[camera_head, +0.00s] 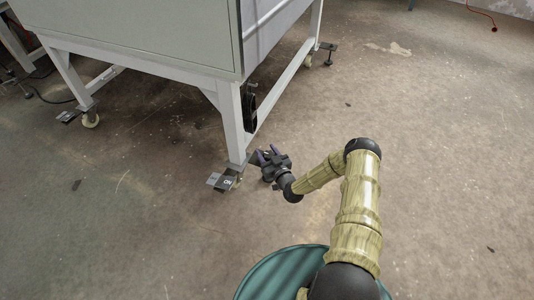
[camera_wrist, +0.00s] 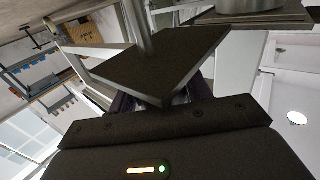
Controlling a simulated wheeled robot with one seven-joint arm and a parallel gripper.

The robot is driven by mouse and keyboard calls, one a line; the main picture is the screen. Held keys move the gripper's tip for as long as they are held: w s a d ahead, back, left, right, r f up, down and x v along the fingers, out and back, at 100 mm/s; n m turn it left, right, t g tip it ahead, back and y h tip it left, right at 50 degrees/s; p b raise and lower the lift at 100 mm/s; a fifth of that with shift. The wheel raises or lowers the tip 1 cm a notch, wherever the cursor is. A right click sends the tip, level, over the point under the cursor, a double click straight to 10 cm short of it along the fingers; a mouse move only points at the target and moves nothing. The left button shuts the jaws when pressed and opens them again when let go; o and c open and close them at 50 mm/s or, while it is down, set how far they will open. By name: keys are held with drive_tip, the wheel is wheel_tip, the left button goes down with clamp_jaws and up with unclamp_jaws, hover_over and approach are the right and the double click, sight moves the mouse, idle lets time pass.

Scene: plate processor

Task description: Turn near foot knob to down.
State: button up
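The near foot (camera_head: 236,168) of the grey machine stands on the floor at the bottom of its white leg. Two small label plates, one grey (camera_head: 213,179) and one dark with white marks (camera_head: 225,184), stick out low beside it. The foot knob itself is too small to make out. My gripper (camera_head: 267,153) is low, just right of the foot, with its two fingers apart. In the wrist view a dark flat plate (camera_wrist: 160,62) on a rod fills the space just beyond the gripper (camera_wrist: 162,98) and partly hides the fingers. I cannot tell whether they touch it.
The machine's grey cabinet (camera_head: 140,30) overhangs the floor above the foot. A far-left foot with a caster (camera_head: 90,121) and a far-right foot (camera_head: 328,50) stand farther off.

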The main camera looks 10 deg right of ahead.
drive_tip(key=c, duration=0.6)
drive_tip(key=shift+o, duration=0.2)
drive_tip(key=shift+d+r+m+h+p, duration=0.1)
drive_tip(key=shift+m+h+p, duration=0.25)
drive_tip(key=shift+p, duration=0.3)
drive_tip(key=m+h+p, duration=0.1)
drive_tip(key=h+p, duration=0.1)
drive_tip(key=shift+r+m+t+h, duration=0.15)
drive_tip(key=shift+m+t+h, duration=0.1)
drive_tip(key=shift+t+h, duration=0.1)
drive_tip(key=m+h+p, duration=0.1)
drive_tip(key=h, duration=0.1)
drive_tip(key=m+h+p, duration=0.1)
drive_tip(key=h+p, duration=0.1)
drive_tip(key=m+g+h+p, duration=0.1)
drive_tip(key=m+h, duration=0.1)
drive_tip(key=shift+s+d+p, duration=0.1)
drive_tip(key=shift+d+p, duration=0.2)
drive_tip(key=shift+s+d+f+m+g+h+p, duration=0.15)
drive_tip(key=shift+m+g+h, duration=0.35)
drive_tip(key=shift+m+h, duration=0.45)
drive_tip(key=shift+w+d+f+m+g+h+p, duration=0.15)
drive_tip(key=shift+m+g+h, duration=0.45)
drive_tip(key=shift+h, duration=0.65)
drive_tip(key=shift+s+m+g+h+p, duration=0.15)
drive_tip(key=shift+m+g+h, duration=0.3)
drive_tip(key=shift+m+h, duration=0.5)
drive_tip(key=shift+h, duration=0.25)
